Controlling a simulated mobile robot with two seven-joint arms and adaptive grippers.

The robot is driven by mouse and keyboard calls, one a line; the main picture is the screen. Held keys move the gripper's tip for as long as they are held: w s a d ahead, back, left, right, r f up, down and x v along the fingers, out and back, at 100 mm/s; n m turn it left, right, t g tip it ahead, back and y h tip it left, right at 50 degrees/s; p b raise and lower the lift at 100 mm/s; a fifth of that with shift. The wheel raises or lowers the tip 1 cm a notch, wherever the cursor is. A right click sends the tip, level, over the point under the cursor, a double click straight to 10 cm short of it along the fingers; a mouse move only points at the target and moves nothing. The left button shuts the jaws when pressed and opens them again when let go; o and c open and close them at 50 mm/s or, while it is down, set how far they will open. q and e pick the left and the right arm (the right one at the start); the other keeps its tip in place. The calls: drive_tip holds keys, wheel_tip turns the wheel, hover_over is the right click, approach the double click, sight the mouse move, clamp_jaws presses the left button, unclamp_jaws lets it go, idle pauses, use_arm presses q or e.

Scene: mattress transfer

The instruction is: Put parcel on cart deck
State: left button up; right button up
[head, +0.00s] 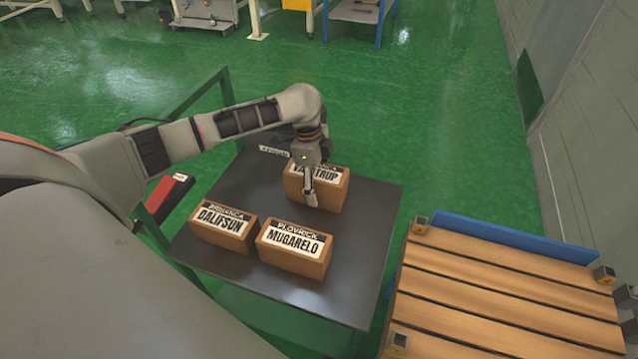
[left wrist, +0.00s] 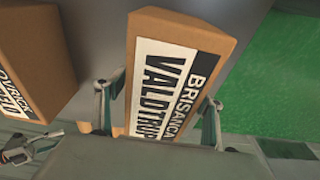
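A brown parcel labelled VALDTRUP (head: 333,195) stands on a dark flat surface (head: 355,265). My left gripper (head: 310,200) is over it, pointing down. In the left wrist view its fingers (left wrist: 160,105) straddle the VALDTRUP parcel (left wrist: 180,30). A small gap shows at the left finger; the right finger is close to the parcel's side, and I cannot tell whether it touches. A slatted wooden deck (head: 500,285) with metal corner brackets is at the right. No wheels show, so I cannot tell which surface is the cart deck.
Parcels DALIFSUN (head: 223,225) and MUGARELO (head: 295,250) stand nearer on the dark surface. A green rail (head: 195,95) rises at its left. A blue board (head: 515,237) edges the wooden deck's far side. The slats are bare. A grey wall (head: 590,130) is at the right.

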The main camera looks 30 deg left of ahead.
sight(317, 170)
use_arm(q)
drive_tip(key=shift+r, duration=0.15)
drive_tip(key=r, duration=0.2)
drive_tip(key=r+p, duration=0.1)
drive_tip(key=r, duration=0.1)
drive_tip(key=r+p, duration=0.1)
drive_tip(key=r, duration=0.1)
drive_tip(key=shift+a+r, duration=0.1)
drive_tip(key=shift+a, duration=0.3)
drive_tip(key=r, duration=0.1)
drive_tip(key=r+p, duration=0.1)
drive_tip(key=r, duration=0.1)
drive_tip(key=r+p, duration=0.1)
drive_tip(key=r, duration=0.1)
drive_tip(key=shift+s+a, duration=0.15)
drive_tip(key=shift+a, duration=0.25)
drive_tip(key=shift+r, duration=0.35)
use_arm(e)
drive_tip(key=r, duration=0.2)
drive_tip(key=a+r, duration=0.1)
drive_tip(key=shift+s, duration=0.25)
drive_tip(key=shift+w+d, duration=0.1)
drive_tip(key=shift+w, duration=0.2)
